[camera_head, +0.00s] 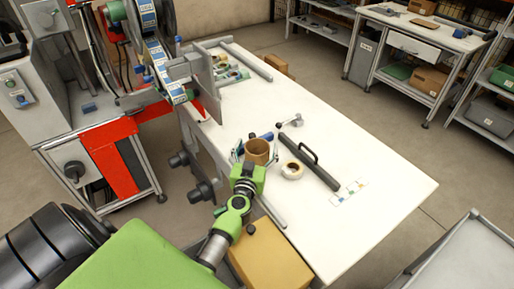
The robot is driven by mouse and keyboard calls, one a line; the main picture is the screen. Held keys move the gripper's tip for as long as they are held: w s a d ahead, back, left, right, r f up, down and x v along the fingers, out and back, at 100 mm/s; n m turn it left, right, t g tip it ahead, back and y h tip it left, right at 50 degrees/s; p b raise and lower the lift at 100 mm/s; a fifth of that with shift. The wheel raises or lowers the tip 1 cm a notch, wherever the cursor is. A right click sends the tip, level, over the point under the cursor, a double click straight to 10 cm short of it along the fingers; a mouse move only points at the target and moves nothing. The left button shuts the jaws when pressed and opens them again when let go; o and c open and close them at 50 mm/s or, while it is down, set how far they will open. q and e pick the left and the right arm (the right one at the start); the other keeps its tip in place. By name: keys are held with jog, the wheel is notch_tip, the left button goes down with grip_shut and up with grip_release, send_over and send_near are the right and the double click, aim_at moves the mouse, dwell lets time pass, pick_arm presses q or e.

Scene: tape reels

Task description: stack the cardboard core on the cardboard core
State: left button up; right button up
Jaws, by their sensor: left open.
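A brown cardboard core (257,147) stands upright on the white table, its open top showing. I cannot tell whether it is one core or two stacked. My left gripper (255,155) is open at the core, with one grey finger on each side of it. The green gripper body hides the core's lower front. I cannot tell whether the fingers touch it. My right gripper is out of view.
A dark bar with a handle (310,160) lies right of the tape roll. A blue item (267,136) and a small grey tool (290,121) lie behind the core. A machine with a red panel (110,158) stands left.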

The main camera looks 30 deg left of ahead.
pick_arm(q)
jog(key=shift+s+r, duration=0.1)
jog(key=shift+r, duration=0.5)
jog(key=v, duration=1.2)
jog(key=shift+f, duration=0.2)
